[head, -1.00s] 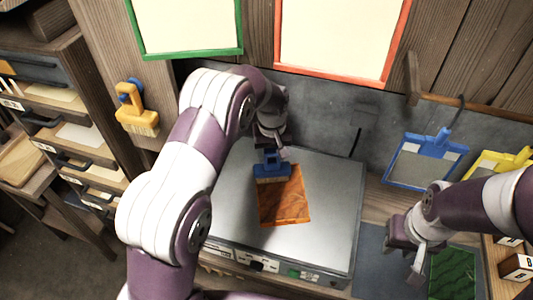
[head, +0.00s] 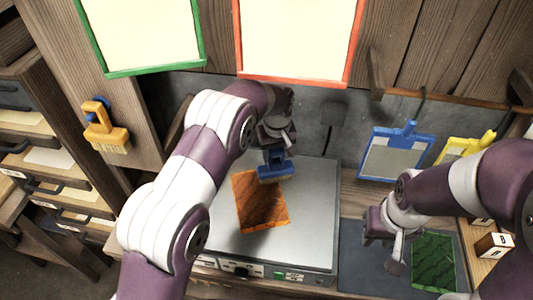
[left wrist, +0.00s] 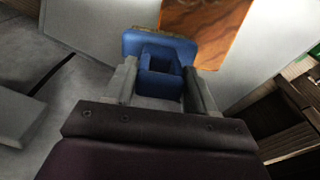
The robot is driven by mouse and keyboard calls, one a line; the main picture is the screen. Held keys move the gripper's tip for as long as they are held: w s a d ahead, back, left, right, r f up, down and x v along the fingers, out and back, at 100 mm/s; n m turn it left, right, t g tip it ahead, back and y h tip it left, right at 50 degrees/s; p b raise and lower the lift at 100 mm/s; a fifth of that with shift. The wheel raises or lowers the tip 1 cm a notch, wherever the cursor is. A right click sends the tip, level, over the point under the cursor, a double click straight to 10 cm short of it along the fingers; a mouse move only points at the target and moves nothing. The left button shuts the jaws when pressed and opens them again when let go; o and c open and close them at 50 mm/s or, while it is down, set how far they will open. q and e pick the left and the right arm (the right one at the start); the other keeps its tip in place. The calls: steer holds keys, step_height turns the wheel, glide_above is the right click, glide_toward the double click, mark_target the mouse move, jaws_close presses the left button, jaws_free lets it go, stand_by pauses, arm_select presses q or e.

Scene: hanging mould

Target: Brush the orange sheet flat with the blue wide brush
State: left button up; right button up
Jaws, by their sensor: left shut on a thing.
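The orange sheet (head: 258,205) lies on the grey metal plate (head: 310,215), turned a little, with dark marbled patches or shadow on it. It also shows at the top of the left wrist view (left wrist: 205,28). My left gripper (head: 277,152) is shut on the blue wide brush (head: 275,170); the brush's blue block also fills the middle of the left wrist view (left wrist: 160,50). The brush is at the sheet's upper right corner; I cannot tell whether its bristles touch. My right gripper (head: 386,243) hangs over the dark mat, beside a green sheet (head: 433,262); its fingers are not clear.
A yellow brush (head: 105,128) hangs on the wooden post at left. A blue-framed mould (head: 395,155) and a yellow one (head: 465,147) hang at right. Green and red framed panels (head: 297,75) are on the back wall. The plate's right side is clear.

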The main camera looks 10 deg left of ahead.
arm_select(q)
steer(key=shift+d, duration=0.2)
steer(key=shift+r, duration=0.1)
steer(key=shift+s+a, duration=0.25)
steer(key=shift+a, duration=0.55)
steer(key=shift+s+a, duration=0.25)
steer(key=shift+a, duration=0.5)
steer(key=s+a, duration=0.3)
steer(key=a, duration=0.4)
steer(key=shift+f+p, duration=0.35)
steer(key=shift+p, duration=0.05)
steer(key=shift+r, duration=0.1)
